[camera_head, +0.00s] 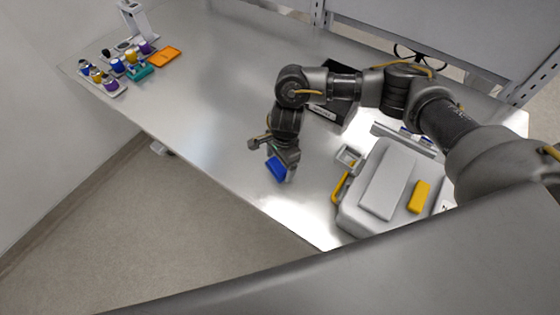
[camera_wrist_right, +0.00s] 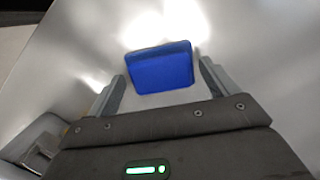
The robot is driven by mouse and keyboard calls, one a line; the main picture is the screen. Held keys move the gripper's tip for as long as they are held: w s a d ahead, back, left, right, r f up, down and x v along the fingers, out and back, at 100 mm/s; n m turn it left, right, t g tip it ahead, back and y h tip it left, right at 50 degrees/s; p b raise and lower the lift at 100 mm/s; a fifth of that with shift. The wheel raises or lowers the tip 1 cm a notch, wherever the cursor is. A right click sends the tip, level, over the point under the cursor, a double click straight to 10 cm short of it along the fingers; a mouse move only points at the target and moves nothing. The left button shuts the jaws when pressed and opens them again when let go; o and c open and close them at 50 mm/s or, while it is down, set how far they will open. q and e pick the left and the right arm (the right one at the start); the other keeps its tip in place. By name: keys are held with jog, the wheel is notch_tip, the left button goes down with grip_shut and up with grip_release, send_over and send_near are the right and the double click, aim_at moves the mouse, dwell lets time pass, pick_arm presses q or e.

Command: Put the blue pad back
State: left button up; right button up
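The blue pad (camera_head: 277,168) is near the table's front edge, just under my right gripper (camera_head: 282,164). In the right wrist view, the blue pad (camera_wrist_right: 159,68) shows between the two fingers of my right gripper (camera_wrist_right: 162,78). The fingers are apart, with a narrow gap seen between the pad and each finger, so the gripper looks open. Whether the pad rests flat on the table is not clear. My left gripper is not in view.
A grey case (camera_head: 388,180) with a yellow block (camera_head: 419,196) stands right of the gripper. A small grey tray (camera_head: 349,157) and a black box (camera_head: 326,106) are nearby. An orange tray (camera_head: 166,57) lies far left. The table (camera_head: 215,85) between is clear.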

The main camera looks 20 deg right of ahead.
jog(key=shift+r, duration=0.3)
notch_tip(320, 180, up, 12)
jog(key=d+b, duration=0.1)
jog(key=b, duration=0.2)
jog(key=shift+w+d+f+b, duration=0.2)
jog(key=shift+w+b, duration=0.05)
jog(key=shift+b, duration=0.15)
